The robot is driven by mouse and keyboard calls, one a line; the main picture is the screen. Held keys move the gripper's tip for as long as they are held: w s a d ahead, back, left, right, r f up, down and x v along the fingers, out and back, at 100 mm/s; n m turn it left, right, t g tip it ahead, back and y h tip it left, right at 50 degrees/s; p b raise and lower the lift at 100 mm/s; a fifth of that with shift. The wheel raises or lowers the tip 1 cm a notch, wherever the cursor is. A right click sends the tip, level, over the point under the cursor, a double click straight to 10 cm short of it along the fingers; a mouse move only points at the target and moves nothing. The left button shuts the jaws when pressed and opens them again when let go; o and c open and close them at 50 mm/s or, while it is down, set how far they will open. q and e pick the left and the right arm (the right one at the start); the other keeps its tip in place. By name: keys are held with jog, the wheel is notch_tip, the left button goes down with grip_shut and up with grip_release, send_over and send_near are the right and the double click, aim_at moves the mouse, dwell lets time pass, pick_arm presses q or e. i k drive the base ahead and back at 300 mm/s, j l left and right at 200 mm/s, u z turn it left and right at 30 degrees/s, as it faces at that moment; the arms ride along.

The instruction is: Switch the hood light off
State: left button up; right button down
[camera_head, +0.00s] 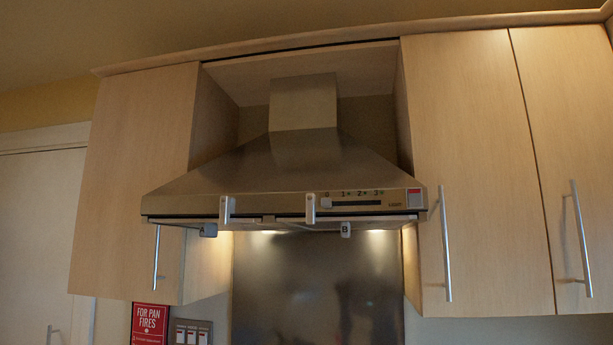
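The range hood (290,165) is a metal canopy with a chimney, mounted between wooden wall cabinets. Its front strip has a slider control (355,203) with marks 0, 1, 2 and 3, and the slider's pale knob (326,203) sits at the left end by the 0. A small red patch (414,191) is at the strip's right end. The hood light (376,232) is on: warm glows show under the hood and on the wall below. Two pale upright tabs (227,209) (310,208) hang at the front edge. Neither of my grippers is in view.
Wooden cabinets with bar handles (446,245) flank the hood on both sides. A dark metal backsplash (318,290) is below. A red "FOR PAN FIRES" sign (149,323) and a switch panel (190,332) are at the lower left. The space before the hood looks clear.

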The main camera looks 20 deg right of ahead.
aim_at(414, 195)
jog(key=i+j, duration=0.45)
jog(key=j, duration=0.25)
jog(key=j+z, duration=0.1)
jog(key=z, duration=0.3)
jog(key=i+j+z, duration=0.1)
jog(key=z, duration=0.25)
jog(key=j+z, duration=0.1)
jog(key=z, duration=0.3)
jog(key=j+z, duration=0.15)
jog(key=z, duration=0.25)
